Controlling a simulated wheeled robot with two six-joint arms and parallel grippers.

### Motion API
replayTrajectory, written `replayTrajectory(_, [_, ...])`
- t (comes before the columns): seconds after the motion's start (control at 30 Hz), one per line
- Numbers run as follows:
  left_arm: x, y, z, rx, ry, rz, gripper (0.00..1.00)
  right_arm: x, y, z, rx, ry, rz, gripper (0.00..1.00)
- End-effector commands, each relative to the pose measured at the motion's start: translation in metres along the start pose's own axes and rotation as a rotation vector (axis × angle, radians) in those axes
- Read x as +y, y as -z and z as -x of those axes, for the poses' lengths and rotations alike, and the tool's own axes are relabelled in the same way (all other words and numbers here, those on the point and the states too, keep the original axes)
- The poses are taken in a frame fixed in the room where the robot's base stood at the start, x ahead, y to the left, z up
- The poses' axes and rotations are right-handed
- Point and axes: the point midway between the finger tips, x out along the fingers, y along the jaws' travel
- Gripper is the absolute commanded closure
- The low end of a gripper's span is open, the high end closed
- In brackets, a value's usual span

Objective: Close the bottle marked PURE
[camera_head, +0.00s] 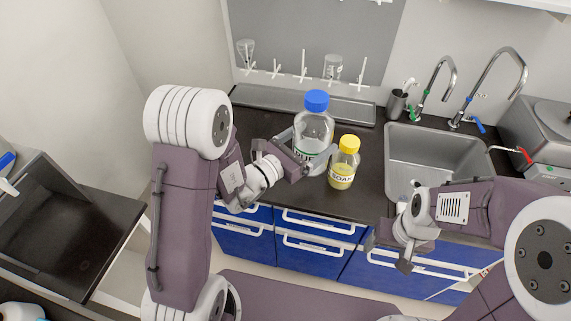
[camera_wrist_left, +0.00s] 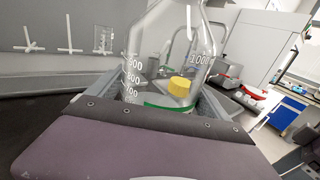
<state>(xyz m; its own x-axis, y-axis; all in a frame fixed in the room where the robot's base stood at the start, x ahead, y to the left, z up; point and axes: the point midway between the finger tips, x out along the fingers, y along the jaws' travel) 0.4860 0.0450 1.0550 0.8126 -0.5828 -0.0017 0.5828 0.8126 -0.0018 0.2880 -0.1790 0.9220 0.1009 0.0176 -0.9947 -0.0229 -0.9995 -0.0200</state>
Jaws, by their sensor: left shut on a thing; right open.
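A clear bottle with a blue cap (camera_head: 316,101) stands on the dark counter in the head view. Its green-edged label is mostly hidden by my gripper. My left gripper (camera_head: 308,168) is shut around the body of this bottle (camera_head: 313,130). In the left wrist view the clear bottle (camera_wrist_left: 150,75) with volume marks stands between the fingers; its cap is out of frame. A smaller bottle with a yellow cap (camera_head: 349,145) and yellowish contents (camera_head: 341,176) stands just right of it, its label ending in "SOAP" or similar. My right gripper (camera_head: 386,254) is open and empty, in front of the counter.
A sink (camera_head: 440,155) with two taps lies to the right. A dark cup (camera_head: 397,106) stands behind it. A drying rack with white pegs (camera_head: 303,66) and glassware hangs on the back wall. Blue drawers (camera_head: 315,258) face me below the counter.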

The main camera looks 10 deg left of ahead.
Motion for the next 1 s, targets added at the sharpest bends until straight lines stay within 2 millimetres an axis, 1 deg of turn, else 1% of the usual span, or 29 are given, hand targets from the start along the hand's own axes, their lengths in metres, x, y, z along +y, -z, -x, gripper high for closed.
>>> replayTrajectory(0.03, [0.0, -0.002, 0.0, -0.006, 0.0, -0.002, 1.0, 0.0, 0.0, 0.0, 0.0, 0.0, 0.0, 0.29])
replayTrajectory(0.23, [0.001, -0.002, 0.0, -0.006, 0.0, -0.002, 1.0, 0.0, 0.0, 0.0, 0.0, 0.0, 0.0, 0.29])
replayTrajectory(0.33, [0.009, 0.003, 0.001, -0.006, -0.004, -0.002, 1.0, 0.0, 0.0, 0.0, 0.0, 0.0, 0.0, 0.29])
replayTrajectory(0.37, [0.013, 0.005, 0.002, -0.006, -0.005, -0.002, 1.0, 0.0, 0.0, 0.0, 0.0, 0.0, 0.0, 0.29])
replayTrajectory(0.7, [0.079, 0.046, 0.016, -0.005, -0.005, -0.002, 1.0, 0.0, 0.0, 0.001, 0.0, 0.0, 0.0, 0.29])
replayTrajectory(0.8, [0.096, 0.056, 0.02, -0.005, -0.004, -0.003, 1.0, 0.0, 0.0, 0.001, 0.0, 0.0, 0.0, 0.29])
replayTrajectory(0.9, [0.108, 0.063, 0.022, -0.006, -0.002, -0.004, 1.0, 0.0, 0.0, 0.001, 0.0, 0.0, 0.0, 0.29])
replayTrajectory(1.0, [0.114, 0.067, 0.023, -0.006, 0.0, -0.003, 1.0, 0.0, 0.0, 0.001, 0.0, 0.0, 0.0, 0.29])
